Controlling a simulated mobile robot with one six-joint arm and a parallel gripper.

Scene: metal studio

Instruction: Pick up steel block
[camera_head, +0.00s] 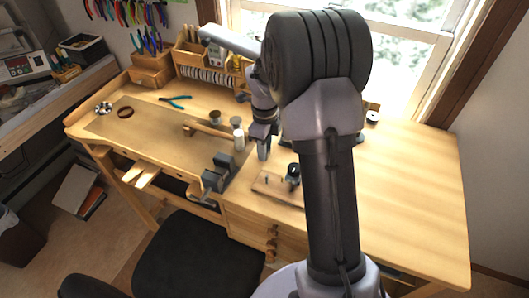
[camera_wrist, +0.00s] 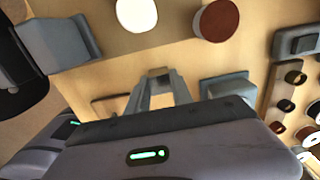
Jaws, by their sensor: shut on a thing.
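My gripper (camera_head: 263,152) is low over the middle of the workbench, just right of a white cylinder. In the wrist view its two grey fingers (camera_wrist: 160,84) lean in towards each other and are shut on a small grey piece, the steel block (camera_wrist: 158,72), of which only a little shows at the tips. In the head view the block is hard to tell from the fingers. I cannot tell whether it touches the bench top.
Close by stand the white cylinder (camera_head: 238,140), a dark-topped round piece (camera_head: 214,120) and a grey vise (camera_head: 216,174). A wooden board with a black knob (camera_head: 280,187) lies in front. Teal pliers (camera_head: 176,101) lie further left. The bench's right side (camera_head: 420,190) is clear.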

